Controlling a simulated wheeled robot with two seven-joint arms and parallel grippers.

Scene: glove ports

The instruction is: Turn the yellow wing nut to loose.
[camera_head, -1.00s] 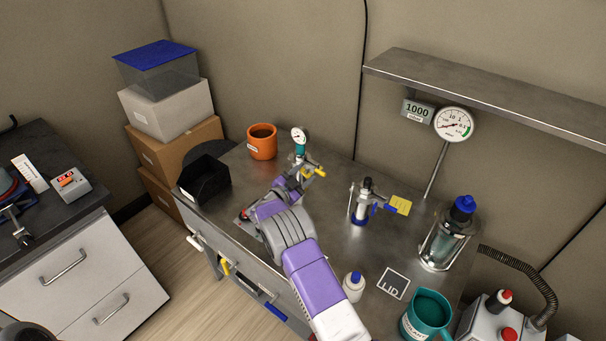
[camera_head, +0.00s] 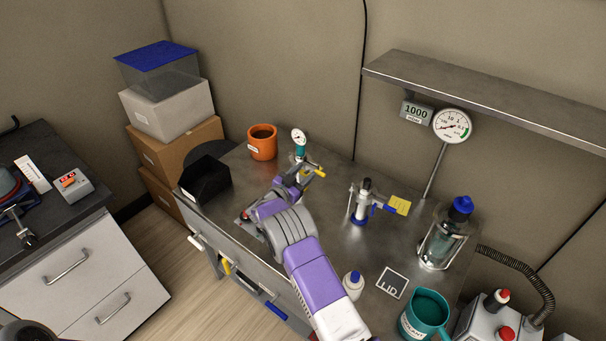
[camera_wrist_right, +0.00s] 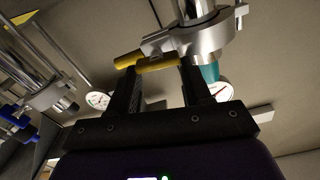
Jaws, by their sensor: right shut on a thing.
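The yellow wing nut (camera_head: 320,173) is on a metal clamp at the port with a teal-bodied gauge, at the back of the steel bench. In the right wrist view the wing nut (camera_wrist_right: 158,64) lies across my fingertips, with one yellow wing reaching out to the left under the grey clamp (camera_wrist_right: 205,38). My right gripper (camera_head: 305,178) comes in from the front and is shut on the wing nut; the wrist view shows its two dark fingers (camera_wrist_right: 162,72) at it. The fingers partly hide the nut. My left gripper is not in view.
An orange mug (camera_head: 262,143) and a black bin (camera_head: 205,180) stand left of the clamp. A second clamped port (camera_head: 362,203) with blue handle and yellow tag stands to the right. A glass vessel (camera_head: 440,245), white bottle (camera_head: 353,284) and teal mug (camera_head: 425,314) are further right.

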